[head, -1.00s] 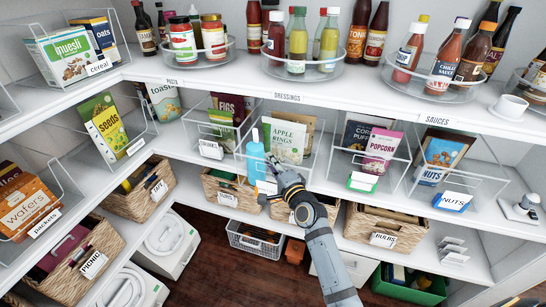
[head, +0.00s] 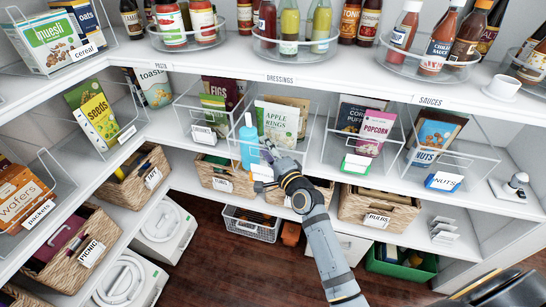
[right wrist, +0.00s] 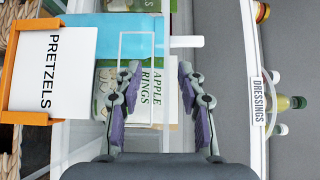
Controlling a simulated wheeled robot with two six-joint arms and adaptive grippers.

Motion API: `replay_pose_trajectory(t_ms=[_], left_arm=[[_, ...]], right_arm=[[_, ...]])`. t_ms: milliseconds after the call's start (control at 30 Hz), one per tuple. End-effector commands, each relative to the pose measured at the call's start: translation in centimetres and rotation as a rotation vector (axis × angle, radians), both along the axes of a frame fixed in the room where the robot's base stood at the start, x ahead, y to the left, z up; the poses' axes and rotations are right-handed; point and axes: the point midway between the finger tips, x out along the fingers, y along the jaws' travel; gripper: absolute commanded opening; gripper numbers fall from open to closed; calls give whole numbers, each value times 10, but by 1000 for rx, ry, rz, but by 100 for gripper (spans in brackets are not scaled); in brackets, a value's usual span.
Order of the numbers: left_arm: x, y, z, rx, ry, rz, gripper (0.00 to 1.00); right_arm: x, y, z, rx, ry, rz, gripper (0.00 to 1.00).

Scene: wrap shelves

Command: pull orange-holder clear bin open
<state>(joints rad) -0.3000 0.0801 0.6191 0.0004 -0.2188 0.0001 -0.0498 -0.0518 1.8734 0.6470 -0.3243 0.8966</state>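The orange label holder (right wrist: 28,70) with a PRETZELS card shows at the left of the right wrist view. It sits on the front of a clear bin (right wrist: 137,117) that holds an APPLE RINGS pack (head: 277,120). My left gripper is not in view.
A blue bottle (head: 249,143) stands close to the left of the gripper, by the bin's front. Clear bins with a green holder (head: 356,163) and a blue holder (head: 444,181) stand to the right. Wicker baskets (head: 378,212) sit below; the shelf with dressings is above.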

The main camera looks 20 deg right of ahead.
Motion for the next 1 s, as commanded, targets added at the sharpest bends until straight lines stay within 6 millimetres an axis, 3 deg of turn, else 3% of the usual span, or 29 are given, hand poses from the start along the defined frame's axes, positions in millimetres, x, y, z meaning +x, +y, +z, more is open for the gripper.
replay_pose_trajectory(t_ms=[300, 433, 600, 1000], left_arm=[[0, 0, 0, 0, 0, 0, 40], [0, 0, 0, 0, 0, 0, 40], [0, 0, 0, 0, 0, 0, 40], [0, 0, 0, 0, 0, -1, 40]], right_arm=[[-75, -14, -2, -3, 4, 1, 40], [-95, -18, -1, -3, 3, 1, 40], [-106, -20, -1, 0, 2, 1, 40], [-106, -20, -1, 0, 2, 0, 40]])
